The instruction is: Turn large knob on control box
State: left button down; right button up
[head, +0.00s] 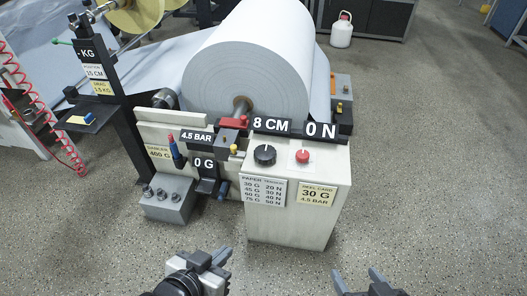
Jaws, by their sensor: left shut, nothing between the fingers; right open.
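The control box (290,225) is a pale cabinet in the middle of the head view. The large black knob (265,154) sits on its sloped top, left of a smaller red knob (302,156). Signs behind the knobs read "8 CM" and "0 N". My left gripper (222,254) is shut and empty, low in the view, in front of the box's lower left. My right gripper (356,275) is open and empty at the bottom, right of the box. Both are apart from the knobs.
A big paper roll (240,60) stands behind the box. A pressure unit with a "4.5 BAR" sign (197,136) and a grey block (168,203) are to the left. A dark post with a "-KG" sign (87,53) rises further left. The floor (430,170) at right is clear.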

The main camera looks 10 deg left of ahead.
aim_at(264, 154)
jog(key=u, duration=1.25)
jog(key=i, duration=0.7)
jog(key=z, duration=2.3)
